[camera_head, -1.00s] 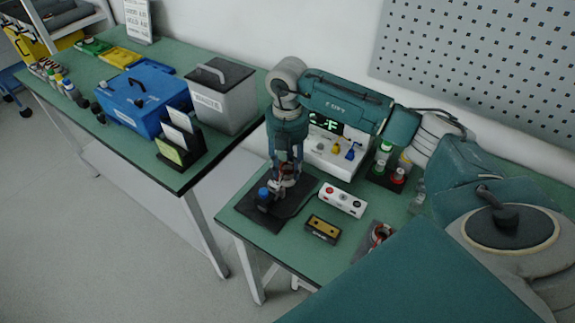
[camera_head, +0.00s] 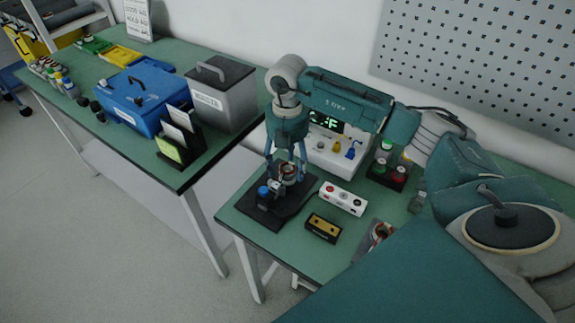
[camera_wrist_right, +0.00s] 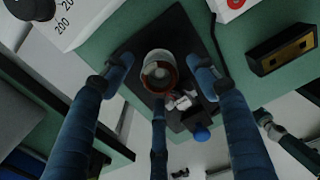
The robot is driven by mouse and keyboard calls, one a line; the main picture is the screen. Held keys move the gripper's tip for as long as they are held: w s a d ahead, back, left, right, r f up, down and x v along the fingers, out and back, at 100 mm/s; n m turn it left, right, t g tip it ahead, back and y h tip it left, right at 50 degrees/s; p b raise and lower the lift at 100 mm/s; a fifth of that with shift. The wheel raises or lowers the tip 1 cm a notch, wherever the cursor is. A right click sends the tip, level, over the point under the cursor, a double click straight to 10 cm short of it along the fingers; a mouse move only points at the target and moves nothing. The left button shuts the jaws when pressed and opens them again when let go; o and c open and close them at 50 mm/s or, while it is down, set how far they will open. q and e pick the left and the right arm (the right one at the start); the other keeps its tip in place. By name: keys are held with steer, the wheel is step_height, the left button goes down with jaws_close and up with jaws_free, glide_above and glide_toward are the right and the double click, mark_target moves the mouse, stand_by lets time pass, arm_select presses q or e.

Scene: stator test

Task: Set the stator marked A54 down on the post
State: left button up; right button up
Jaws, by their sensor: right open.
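A stator (camera_head: 288,172) with copper windings sits upright at the post on the black fixture plate (camera_head: 292,208). In the right wrist view, the stator (camera_wrist_right: 158,72) shows as a copper-edged ring with a pale centre; the post beneath it is hidden. I cannot read its mark. My right gripper (camera_head: 286,160) points down above the fixture, its fingers spread around the stator and apart from it. The fingers also show open in the right wrist view (camera_wrist_right: 160,95). My left gripper is not in view.
A blue knob and clamp (camera_head: 263,191) stand beside the stator on the plate. A white button box (camera_head: 343,198) and black-yellow block (camera_head: 323,228) lie to the right. Another copper-wound part (camera_head: 380,234) lies near the front. The tester (camera_head: 335,150) stands behind.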

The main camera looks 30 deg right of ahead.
step_height(320, 180, up, 11)
steer(key=shift+r, duration=0.2)
steer(key=shift+d, duration=0.1)
stand_by(1.6)
